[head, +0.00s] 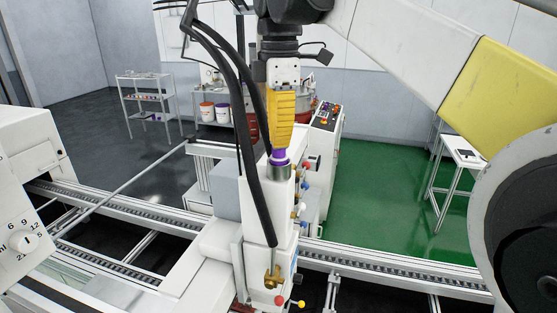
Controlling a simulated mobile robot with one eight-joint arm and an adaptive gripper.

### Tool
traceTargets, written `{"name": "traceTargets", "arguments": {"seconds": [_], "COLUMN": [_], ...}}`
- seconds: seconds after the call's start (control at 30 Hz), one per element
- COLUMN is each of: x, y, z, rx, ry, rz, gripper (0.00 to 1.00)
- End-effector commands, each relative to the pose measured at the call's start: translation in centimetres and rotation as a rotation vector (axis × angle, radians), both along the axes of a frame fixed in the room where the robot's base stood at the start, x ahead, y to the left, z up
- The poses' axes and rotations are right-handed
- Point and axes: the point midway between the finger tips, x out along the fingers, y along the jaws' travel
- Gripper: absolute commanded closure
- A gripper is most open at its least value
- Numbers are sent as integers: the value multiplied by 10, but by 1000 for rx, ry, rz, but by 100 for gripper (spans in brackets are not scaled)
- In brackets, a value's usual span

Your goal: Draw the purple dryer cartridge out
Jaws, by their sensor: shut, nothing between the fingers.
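The purple dryer cartridge (279,155) sits upright at the top of the white machine post, with only its purple top and a pale band showing. Its lower part is hidden in a grey metal collar (280,172). My gripper (278,145) points straight down with its yellow fingers right above the cartridge's top. The fingers are shut with nothing between them. From this view I cannot tell whether the tips touch the cartridge.
Black hoses (240,85) hang close to the left of my gripper and pass in front of the post. Coloured knobs (302,195) stick out on the post's right side. A conveyor rail (390,269) runs behind it. Open green floor (380,190) lies to the right.

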Motion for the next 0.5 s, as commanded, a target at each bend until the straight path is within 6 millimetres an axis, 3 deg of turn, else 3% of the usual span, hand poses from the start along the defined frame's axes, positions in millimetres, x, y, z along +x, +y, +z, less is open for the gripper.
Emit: {"name": "traceTargets", "arguments": {"seconds": [0.5], "x": [1], "y": [0], "z": [18], "rx": [0], "ry": [-2], "rz": [0], "gripper": [100]}}
